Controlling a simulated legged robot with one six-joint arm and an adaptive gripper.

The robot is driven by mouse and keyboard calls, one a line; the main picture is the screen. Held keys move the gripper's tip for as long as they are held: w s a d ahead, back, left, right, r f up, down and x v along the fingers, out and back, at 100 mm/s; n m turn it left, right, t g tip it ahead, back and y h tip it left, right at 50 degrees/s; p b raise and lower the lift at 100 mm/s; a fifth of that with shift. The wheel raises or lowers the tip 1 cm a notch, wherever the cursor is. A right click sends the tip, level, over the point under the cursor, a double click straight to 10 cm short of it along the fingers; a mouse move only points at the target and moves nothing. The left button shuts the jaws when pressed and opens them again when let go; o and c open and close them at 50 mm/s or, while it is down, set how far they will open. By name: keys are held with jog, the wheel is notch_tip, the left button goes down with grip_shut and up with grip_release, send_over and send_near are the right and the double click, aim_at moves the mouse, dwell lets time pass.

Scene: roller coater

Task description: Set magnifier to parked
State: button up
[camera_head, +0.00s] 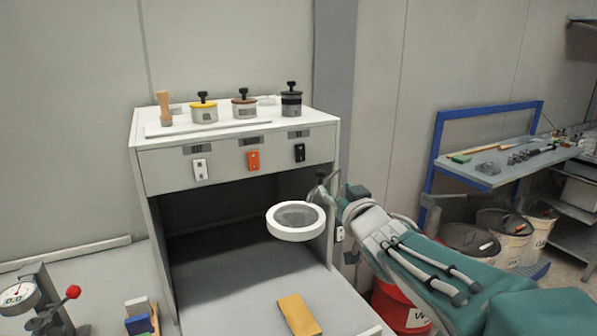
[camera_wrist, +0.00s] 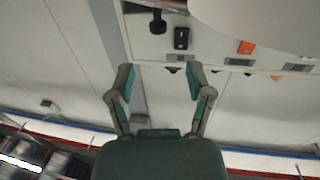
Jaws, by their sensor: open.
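The magnifier (camera_head: 295,233), a thick white ring with a grey lens, hangs out in front of the cabinet's open bay, near its right side. A large white curved shape at the top right of the wrist view (camera_wrist: 260,22) looks like its rim, close to the camera. My gripper (camera_head: 326,188) is just right of and slightly above the ring, by the bay's right edge. In the wrist view its two fingers (camera_wrist: 160,82) are spread with nothing between them. A dark knob (camera_wrist: 158,22) shows beyond the fingertips. Whether a finger touches the magnifier's mount cannot be told.
The white cabinet (camera_head: 235,160) carries several lidded pots and white, orange and black switches. A yellow block (camera_head: 298,315) lies on the bay floor. A dial gauge (camera_head: 18,295) stands lower left. A red bucket (camera_head: 400,305) is below my arm; a blue-framed bench (camera_head: 490,108) stands right.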

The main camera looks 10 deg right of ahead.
aim_at(322, 174)
jog(key=w, duration=0.6)
jog(key=w+a, duration=0.1)
jog(key=w, duration=0.2)
jog(key=shift+w+a, duration=0.1)
jog(key=shift+w, duration=0.3)
grip_shut()
